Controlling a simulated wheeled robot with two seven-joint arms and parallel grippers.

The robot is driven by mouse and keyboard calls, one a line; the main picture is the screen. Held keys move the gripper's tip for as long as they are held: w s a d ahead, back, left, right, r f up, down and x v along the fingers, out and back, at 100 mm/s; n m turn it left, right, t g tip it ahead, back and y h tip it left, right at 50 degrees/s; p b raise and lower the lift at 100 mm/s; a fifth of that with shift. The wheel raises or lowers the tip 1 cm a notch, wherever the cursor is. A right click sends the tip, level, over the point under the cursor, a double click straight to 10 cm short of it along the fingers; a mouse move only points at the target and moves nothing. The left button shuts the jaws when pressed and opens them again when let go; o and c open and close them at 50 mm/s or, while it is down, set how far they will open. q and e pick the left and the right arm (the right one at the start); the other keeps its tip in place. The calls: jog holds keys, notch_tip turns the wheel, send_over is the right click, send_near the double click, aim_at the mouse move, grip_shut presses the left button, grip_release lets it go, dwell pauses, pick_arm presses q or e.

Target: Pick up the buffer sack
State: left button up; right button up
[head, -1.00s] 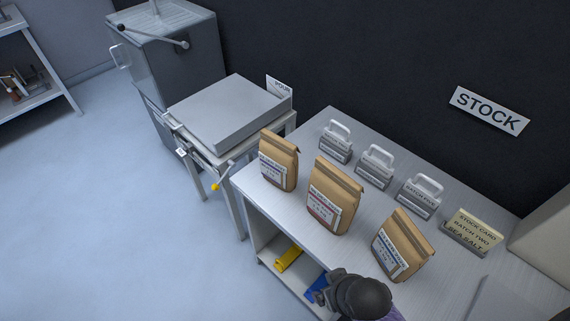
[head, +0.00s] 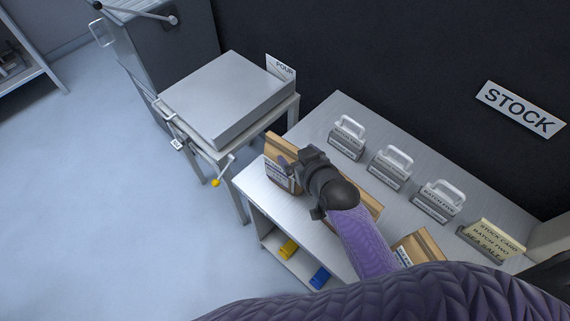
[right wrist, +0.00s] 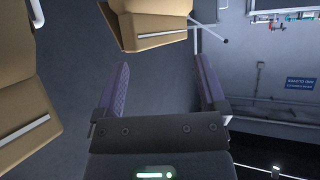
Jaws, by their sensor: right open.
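Three brown paper sacks with white labels stand on the metal stock table. I cannot read which label names the buffer sack. The left sack (head: 279,178) is partly behind my right gripper (head: 294,162). The middle sack (head: 370,204) is mostly hidden by my right arm, and the right sack (head: 424,243) is partly covered too. In the right wrist view my right gripper (right wrist: 165,78) is open with nothing between its fingers. One sack (right wrist: 152,24) is beyond the fingertips, and another sack (right wrist: 25,95) is at the left. My left gripper is not in view.
Several grey handled blocks (head: 390,168) stand along the back of the table, beside a stock card (head: 489,240) reading batch two, sea salt. A metal-topped stand (head: 225,95) with a POUR sign is to the left. Yellow (head: 288,249) and blue (head: 320,277) items lie on the shelf below.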

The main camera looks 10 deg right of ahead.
aim_at(290, 148)
jog(key=b+x, duration=0.1)
jog(key=x, duration=0.4)
jog(key=shift+f, duration=0.1)
jog(key=shift+s, duration=0.1)
jog(key=shift+c, duration=0.6)
jog(key=c, duration=0.7)
grip_shut()
